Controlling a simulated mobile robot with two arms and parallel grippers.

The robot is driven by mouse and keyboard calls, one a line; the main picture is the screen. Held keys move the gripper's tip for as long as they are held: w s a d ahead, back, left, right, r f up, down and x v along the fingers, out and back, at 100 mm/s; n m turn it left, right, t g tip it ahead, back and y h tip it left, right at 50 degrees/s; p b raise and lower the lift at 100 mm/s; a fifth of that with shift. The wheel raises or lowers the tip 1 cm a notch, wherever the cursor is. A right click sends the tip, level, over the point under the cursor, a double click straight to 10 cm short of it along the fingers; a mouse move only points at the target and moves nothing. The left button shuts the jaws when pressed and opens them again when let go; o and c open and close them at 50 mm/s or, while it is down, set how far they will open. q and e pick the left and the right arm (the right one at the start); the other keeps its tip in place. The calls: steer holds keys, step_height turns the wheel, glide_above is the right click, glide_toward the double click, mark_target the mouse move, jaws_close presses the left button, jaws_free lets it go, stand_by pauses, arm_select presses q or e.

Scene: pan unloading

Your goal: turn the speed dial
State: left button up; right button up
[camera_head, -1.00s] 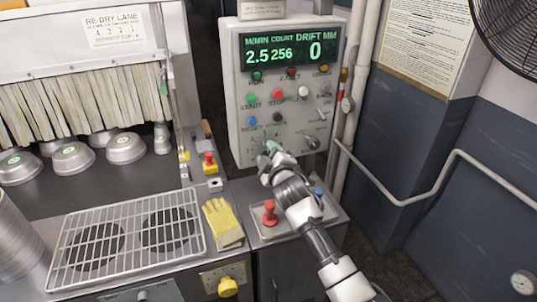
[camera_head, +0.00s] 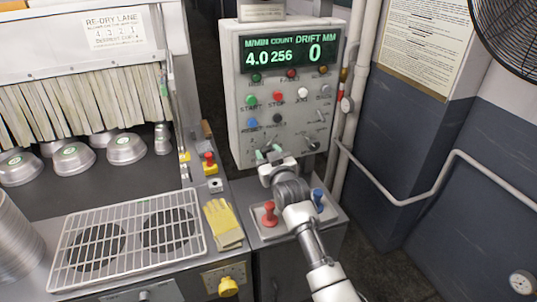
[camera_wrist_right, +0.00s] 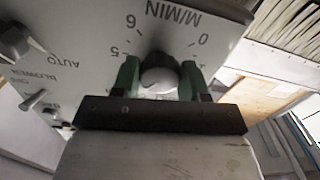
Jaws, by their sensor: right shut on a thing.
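In the head view my right gripper (camera_head: 270,155) is at the lower left of the grey control panel (camera_head: 240,110) and hides most of the dial. The panel display (camera_head: 288,54) reads 4.0 M/MIN, count 256 and drift 0. My left gripper is not in view.
Coloured buttons and switches sit above and right of the dial. Below are a red knob (camera_head: 269,214), a blue knob (camera_head: 318,199), yellow gloves (camera_head: 222,222) and a wire rack (camera_head: 70,274). Metal pans (camera_head: 73,160) stand on the belt at left.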

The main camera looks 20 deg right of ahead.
steer(key=shift+f+m, duration=0.15)
steer(key=shift+m, duration=0.45)
steer(key=o, duration=0.9)
steer(key=shift+s, duration=0.1)
steer(key=s+b, duration=0.2)
steer(key=s, duration=0.8)
steer(key=shift+s+d, duration=0.2)
steer(key=shift+s, duration=0.15)
